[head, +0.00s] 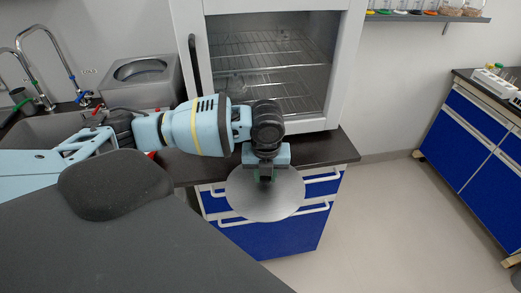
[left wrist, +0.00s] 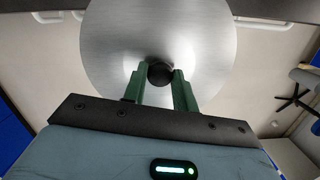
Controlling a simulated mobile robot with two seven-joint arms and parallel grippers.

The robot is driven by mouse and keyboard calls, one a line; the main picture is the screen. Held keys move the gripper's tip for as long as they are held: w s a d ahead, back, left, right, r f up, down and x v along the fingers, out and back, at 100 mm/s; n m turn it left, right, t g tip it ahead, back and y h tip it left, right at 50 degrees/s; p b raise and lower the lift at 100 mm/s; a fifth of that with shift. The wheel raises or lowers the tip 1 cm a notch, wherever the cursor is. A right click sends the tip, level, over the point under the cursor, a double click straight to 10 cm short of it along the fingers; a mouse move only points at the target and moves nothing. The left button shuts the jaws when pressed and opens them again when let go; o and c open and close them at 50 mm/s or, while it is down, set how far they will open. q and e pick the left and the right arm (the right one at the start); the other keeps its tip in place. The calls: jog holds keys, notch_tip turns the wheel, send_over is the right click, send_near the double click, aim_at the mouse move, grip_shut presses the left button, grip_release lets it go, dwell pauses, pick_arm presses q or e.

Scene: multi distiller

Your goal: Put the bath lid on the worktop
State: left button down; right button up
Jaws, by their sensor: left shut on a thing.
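The bath lid (head: 262,203) is a round grey metal disc with a dark knob. My left gripper (head: 266,178) points down and is shut on the knob (left wrist: 160,74), with the lid hanging below it in front of the cabinet drawers. In the left wrist view, green fingers (left wrist: 160,88) stand on either side of the knob, and the lid (left wrist: 125,35) fills the upper middle. The dark worktop (head: 325,148) lies behind the lid, under the oven-like cabinet. The bath (head: 142,72) is a metal box with a round opening at the back left. My right gripper is not in view.
The white cabinet (head: 343,60) with its door open and wire racks (head: 265,60) inside stands on the worktop behind my arm. A sink (head: 45,125) with taps is at the left. Blue drawers (head: 285,235) are below. Open floor (head: 390,220) lies to the right.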

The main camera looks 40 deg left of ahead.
pick_arm(q)
jog(key=w+a, duration=0.6)
jog(key=a, duration=0.1)
jog(key=shift+w+a, duration=0.15)
jog(key=shift+w, duration=0.05)
jog(key=shift+w+a, duration=0.1)
jog(key=shift+a, duration=0.05)
jog(key=shift+f, duration=0.2)
jog(key=c, duration=1.1)
grip_release()
